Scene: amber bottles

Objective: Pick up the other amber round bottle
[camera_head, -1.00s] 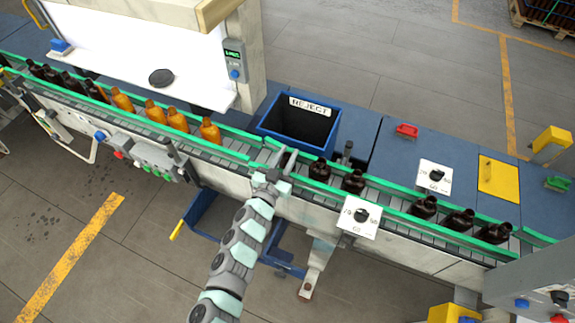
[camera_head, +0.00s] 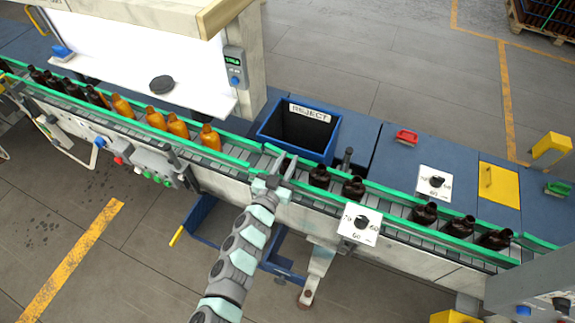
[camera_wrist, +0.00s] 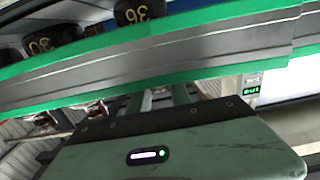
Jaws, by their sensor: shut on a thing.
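Several amber bottles stand on the conveyor. Those in front of the light panel glow orange, the nearest being this bottle (camera_head: 209,138). Dark ones stand right of my gripper, the closest being this bottle (camera_head: 319,175). My gripper (camera_head: 282,167) is at the conveyor's front rail, between these two groups and in front of the reject bin. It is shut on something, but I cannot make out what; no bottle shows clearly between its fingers. In the wrist view, the green-edged rail (camera_wrist: 150,68) crosses in front of the fingers and hides their tips.
The blue reject bin (camera_head: 298,130) is open behind the conveyor. The light panel (camera_head: 150,50) and its post (camera_head: 249,60) stand at the left. A white dial plate (camera_head: 361,223) is at the front rail, right of my gripper.

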